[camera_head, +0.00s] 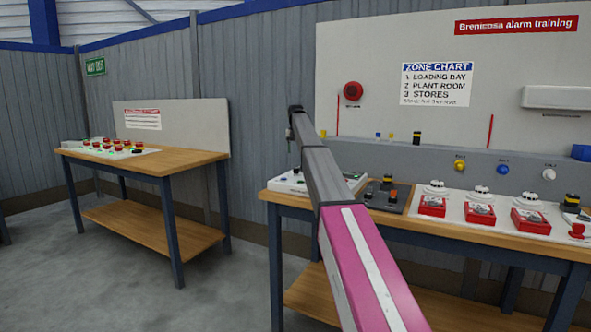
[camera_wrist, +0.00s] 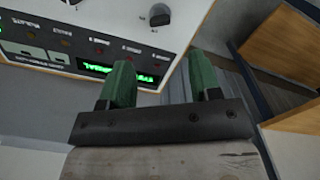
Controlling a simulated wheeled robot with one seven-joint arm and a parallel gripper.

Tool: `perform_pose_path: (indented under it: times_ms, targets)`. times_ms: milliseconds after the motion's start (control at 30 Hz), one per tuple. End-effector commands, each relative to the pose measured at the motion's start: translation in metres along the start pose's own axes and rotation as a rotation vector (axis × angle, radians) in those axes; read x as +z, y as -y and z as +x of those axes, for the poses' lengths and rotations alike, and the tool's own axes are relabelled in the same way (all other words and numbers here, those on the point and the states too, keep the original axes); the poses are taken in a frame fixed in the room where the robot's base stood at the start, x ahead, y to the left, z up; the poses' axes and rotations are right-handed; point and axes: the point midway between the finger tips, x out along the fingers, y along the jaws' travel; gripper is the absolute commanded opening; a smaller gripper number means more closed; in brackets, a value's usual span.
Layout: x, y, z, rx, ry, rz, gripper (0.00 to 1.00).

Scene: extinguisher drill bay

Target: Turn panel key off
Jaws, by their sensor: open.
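In the wrist view a white control panel (camera_wrist: 178,28) with a black strip of small lamps, buttons and a lit green display (camera_wrist: 95,68) fills the upper left. A dark round knob or key switch (camera_wrist: 159,15) stands on its white face near the top; I cannot tell which, nor its setting. My gripper (camera_wrist: 160,72) has two green fingers, spread apart with nothing between them, near the panel's lower edge. In the head view the white panel (camera_head: 289,184) lies on the bench's left end, partly behind my arm.
The wooden bench (camera_head: 460,230) also carries a dark box (camera_head: 385,196), red call points (camera_head: 432,206) and white detectors. A grey backboard rises behind it. A second table (camera_head: 150,161) with red buttons stands left. Open floor (camera_head: 120,270) lies between.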

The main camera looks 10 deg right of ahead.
Motion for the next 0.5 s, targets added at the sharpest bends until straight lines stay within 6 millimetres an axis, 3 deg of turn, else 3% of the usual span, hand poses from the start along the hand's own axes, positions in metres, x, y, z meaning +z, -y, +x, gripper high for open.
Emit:
perform_pose_path:
  times_ms: [500]
  targets:
    - [0.001,0.000,0.082,0.000,0.001,0.000,0.57]
